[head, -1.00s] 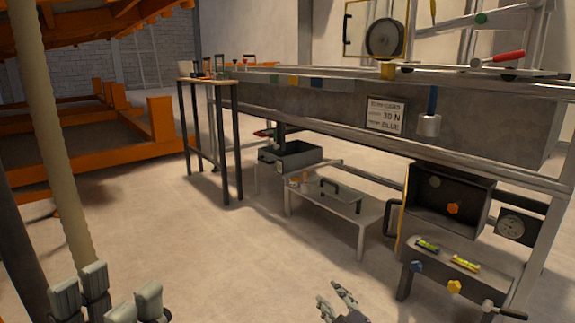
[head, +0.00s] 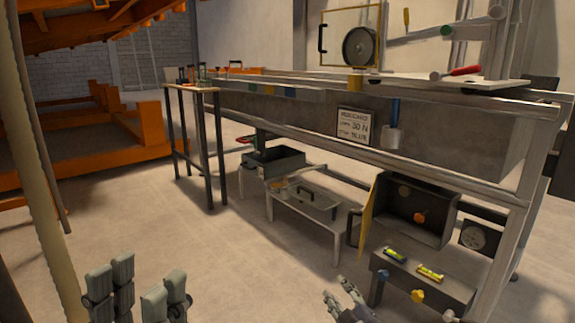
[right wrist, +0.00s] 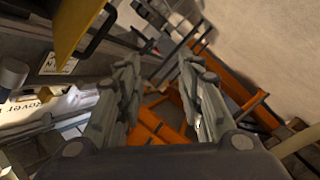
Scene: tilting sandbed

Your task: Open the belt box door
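A dark open-fronted box (head: 413,207) sits under the sandbed frame in the head view, with an orange knob inside. A yellow door panel (head: 368,212) stands out from its left edge, seen nearly edge-on, with a black handle (head: 353,227) on its left side. A yellow panel (right wrist: 80,30) with a black handle also shows in the right wrist view. My right gripper (head: 338,291) is open and empty, below and in front of the door, apart from it; its parted fingers show in the right wrist view (right wrist: 160,68). My left gripper (head: 137,282) is open and empty at lower left.
A low grey block with two levels (head: 425,280) stands before the box. A small white table (head: 305,208) is left of the door. A tall narrow table (head: 190,88) holds small tools. A yellow-framed panel (head: 377,12) stands above the bed. Front-left floor is clear.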

